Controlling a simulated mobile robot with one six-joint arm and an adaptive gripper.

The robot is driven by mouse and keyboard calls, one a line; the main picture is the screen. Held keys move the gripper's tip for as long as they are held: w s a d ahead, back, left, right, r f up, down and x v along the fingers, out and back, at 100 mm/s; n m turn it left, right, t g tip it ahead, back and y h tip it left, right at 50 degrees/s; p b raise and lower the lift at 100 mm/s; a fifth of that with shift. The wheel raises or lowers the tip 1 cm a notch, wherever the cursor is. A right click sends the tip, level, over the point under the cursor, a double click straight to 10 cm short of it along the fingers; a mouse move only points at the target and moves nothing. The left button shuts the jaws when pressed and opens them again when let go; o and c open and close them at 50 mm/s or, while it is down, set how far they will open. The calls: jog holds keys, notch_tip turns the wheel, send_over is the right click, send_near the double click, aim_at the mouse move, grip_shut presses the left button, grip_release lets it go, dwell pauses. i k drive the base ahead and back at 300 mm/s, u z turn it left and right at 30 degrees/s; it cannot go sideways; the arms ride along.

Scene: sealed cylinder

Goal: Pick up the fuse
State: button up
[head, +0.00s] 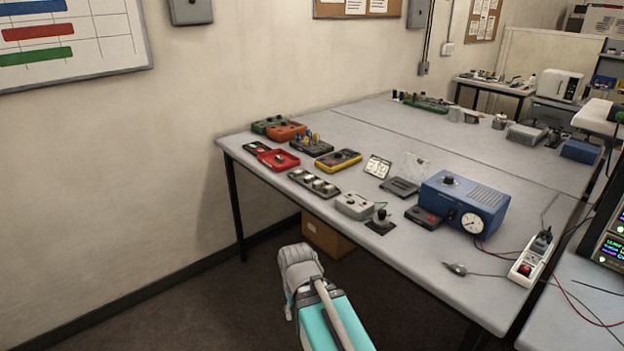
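I cannot pick out the fuse for certain in the head view; the small parts on the bench are too small to tell apart. A dark strip (314,183) with several pale, rounded pieces lies near the bench's front left edge, but I cannot tell what they are. A red tray (278,159) lies farther left, and its contents are unclear. Part of my arm, teal and grey, shows at the bottom, in front of the bench. My gripper's fingers are not visible.
The grey bench (400,262) holds a blue box with a dial (463,206), a yellow meter (338,160), a grey box (354,205) and a white power strip (531,259) with trailing wires. A cardboard box (326,238) stands underneath. Floor at left is clear.

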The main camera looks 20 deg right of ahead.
aim_at(308, 179)
jog(key=z, duration=0.05)
jog(key=i, duration=0.95)
jog(key=u, duration=0.1)
